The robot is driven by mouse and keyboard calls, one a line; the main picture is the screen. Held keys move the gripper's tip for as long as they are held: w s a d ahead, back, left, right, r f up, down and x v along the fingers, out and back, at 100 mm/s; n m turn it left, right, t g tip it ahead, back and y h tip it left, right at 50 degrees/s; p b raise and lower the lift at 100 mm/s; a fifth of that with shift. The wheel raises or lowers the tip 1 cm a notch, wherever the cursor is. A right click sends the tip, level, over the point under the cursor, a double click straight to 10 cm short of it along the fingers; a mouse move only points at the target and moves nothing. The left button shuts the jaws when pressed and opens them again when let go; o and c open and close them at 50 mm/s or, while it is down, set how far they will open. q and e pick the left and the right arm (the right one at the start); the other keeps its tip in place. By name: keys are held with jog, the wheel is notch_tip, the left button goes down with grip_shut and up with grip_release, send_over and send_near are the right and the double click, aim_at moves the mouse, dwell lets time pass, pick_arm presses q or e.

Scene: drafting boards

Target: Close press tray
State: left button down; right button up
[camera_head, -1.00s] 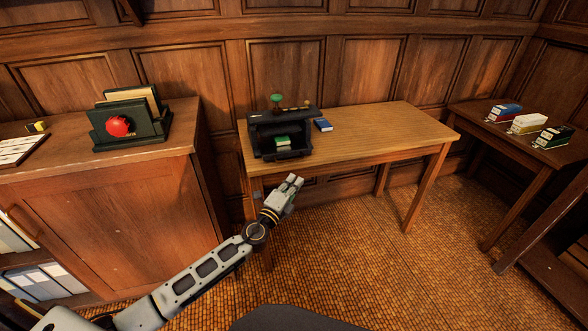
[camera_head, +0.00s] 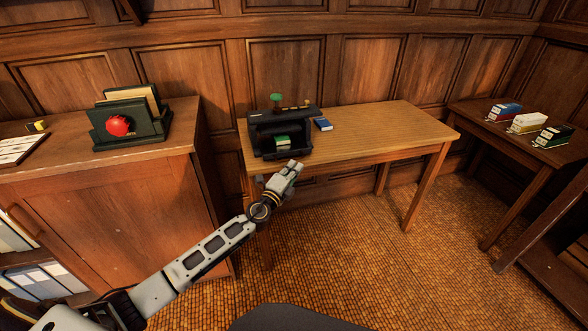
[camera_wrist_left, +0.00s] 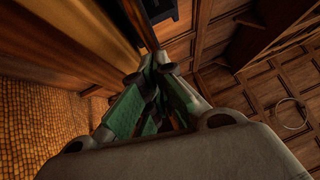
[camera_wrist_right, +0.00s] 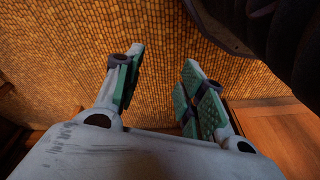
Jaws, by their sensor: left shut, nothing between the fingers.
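The black press (camera_head: 262,121) stands at the left end of the wooden table, with a green knob on top. Its tray (camera_head: 293,155) is low at the front, and a green book (camera_head: 282,141) sits inside the press. How far the tray sticks out is too small to tell. My left gripper (camera_head: 292,166) is shut and empty, just in front of and below the press, by the table's front edge. In the left wrist view its fingers (camera_wrist_left: 152,100) are together, and a dark part at the top cannot be made out clearly. My right gripper (camera_wrist_right: 160,80) is open and empty over the floor, outside the head view.
A blue book (camera_head: 323,124) lies on the table (camera_head: 395,130) right of the press; the table's right part is clear. A cabinet (camera_head: 110,215) with a green letter holder (camera_head: 145,130) stands at left. A side table (camera_head: 515,142) with several small boxes stands at right.

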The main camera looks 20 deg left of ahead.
aim_at(294, 153)
pick_arm(q)
jog(key=shift+w, duration=0.1)
pick_arm(e)
jog(key=shift+w, duration=0.15)
pick_arm(q)
jog(key=w+a+b, duration=0.2)
jog(key=shift+w+f, duration=0.1)
jog(key=shift+w, duration=0.3)
jog(key=shift+w+a+b, duration=0.35)
jog(key=shift+w+b, duration=0.05)
jog(key=shift+w, duration=0.15)
jog(key=shift+w+a+r, duration=0.1)
jog(key=shift+a+r, duration=0.1)
jog(key=shift+r, duration=0.05)
pick_arm(e)
jog(key=shift+t, duration=0.5)
jog(key=r, duration=0.4)
jog(key=shift+w+a+r, duration=0.1)
jog(key=shift+w+a, duration=0.15)
jog(key=shift+a, duration=0.1)
